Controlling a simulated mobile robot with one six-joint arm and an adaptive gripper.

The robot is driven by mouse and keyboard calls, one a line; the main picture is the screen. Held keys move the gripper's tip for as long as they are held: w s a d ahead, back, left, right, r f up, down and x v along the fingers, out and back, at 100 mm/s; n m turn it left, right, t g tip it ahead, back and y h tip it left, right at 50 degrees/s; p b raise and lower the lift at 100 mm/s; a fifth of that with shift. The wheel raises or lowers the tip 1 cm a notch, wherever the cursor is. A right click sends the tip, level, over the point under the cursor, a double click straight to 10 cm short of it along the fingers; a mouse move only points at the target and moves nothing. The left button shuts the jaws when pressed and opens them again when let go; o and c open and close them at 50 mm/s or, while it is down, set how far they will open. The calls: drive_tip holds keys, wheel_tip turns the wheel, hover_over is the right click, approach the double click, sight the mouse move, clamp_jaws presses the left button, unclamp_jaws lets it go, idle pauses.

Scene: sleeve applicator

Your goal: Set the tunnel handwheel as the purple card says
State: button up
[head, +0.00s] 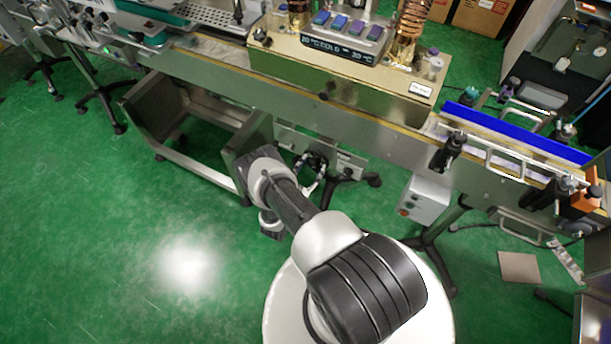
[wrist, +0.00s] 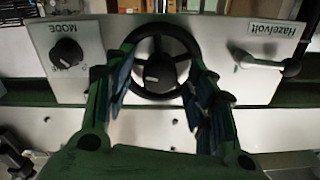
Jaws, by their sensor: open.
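In the wrist view a black round handwheel (wrist: 193,72) with a dark hub and a pale pointer line is on a light grey panel (wrist: 95,85). My gripper (wrist: 160,82) is open, with one finger on each side of the handwheel's lower part. The fingers overlap the rim in the picture; I cannot tell if they touch it. In the head view my gripper (head: 308,172) is small, below the conveyor. I cannot make out the handwheel there. Several small coloured blocks, some purple, are on the beige machine (head: 290,62); I cannot identify a purple card.
Left of the wheel is a black MODE knob (wrist: 67,52); right is a lever (wrist: 262,62) under a Hazelvolt label (wrist: 268,40). The conveyor frame (head: 215,70) runs across the head view. A grey control box (head: 424,200) hangs right of my arm. Green floor (head: 110,230) is clear at left.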

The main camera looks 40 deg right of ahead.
drive_tip(key=v, duration=1.1)
drive_tip(key=shift+a, duration=0.25)
